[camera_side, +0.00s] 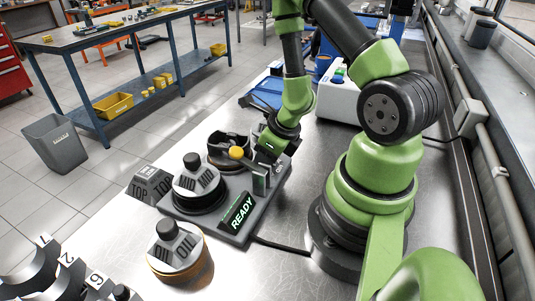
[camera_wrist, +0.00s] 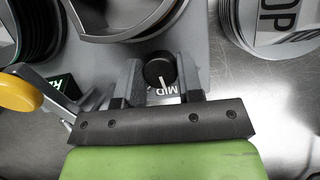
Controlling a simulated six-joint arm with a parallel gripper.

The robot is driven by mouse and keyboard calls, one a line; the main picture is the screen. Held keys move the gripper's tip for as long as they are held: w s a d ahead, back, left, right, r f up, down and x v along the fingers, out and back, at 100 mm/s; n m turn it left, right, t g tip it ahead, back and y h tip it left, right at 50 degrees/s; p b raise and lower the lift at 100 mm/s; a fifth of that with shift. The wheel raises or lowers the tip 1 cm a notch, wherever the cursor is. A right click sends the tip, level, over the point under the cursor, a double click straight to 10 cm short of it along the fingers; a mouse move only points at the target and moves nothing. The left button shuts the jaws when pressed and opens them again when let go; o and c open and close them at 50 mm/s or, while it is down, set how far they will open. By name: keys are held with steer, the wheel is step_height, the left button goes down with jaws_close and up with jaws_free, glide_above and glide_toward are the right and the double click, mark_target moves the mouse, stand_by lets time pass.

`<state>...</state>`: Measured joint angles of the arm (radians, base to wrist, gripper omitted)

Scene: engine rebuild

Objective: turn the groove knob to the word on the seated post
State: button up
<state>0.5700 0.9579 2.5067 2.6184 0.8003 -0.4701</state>
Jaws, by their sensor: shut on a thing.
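My gripper (camera_wrist: 165,68) is shut on the groove knob (camera_wrist: 158,70), a small black round knob with a white pointer line. The fingers flank it. The line points toward the word MID (camera_wrist: 170,88) on the grey panel. In the side view my gripper (camera_side: 262,175) is low over the grey fixture (camera_side: 222,226) and hides the knob. A black-knobbed piece marked MID (camera_side: 198,180) stands at the fixture's left end. A dark round holder (camera_side: 228,138) is behind it. Which post is seated is unclear.
A piece marked OIL (camera_side: 177,250) stands in front, and one marked TOP (camera_side: 150,186) at left. A lit READY display (camera_side: 240,211) is on the fixture. A yellow ball handle (camera_wrist: 18,93) is close to my gripper's left. Numbered curved parts (camera_side: 68,275) lie at lower left.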

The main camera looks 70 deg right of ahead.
steer(key=shift+m, duration=0.6)
steer(key=shift+h, duration=0.3)
steer(key=o, duration=0.9)
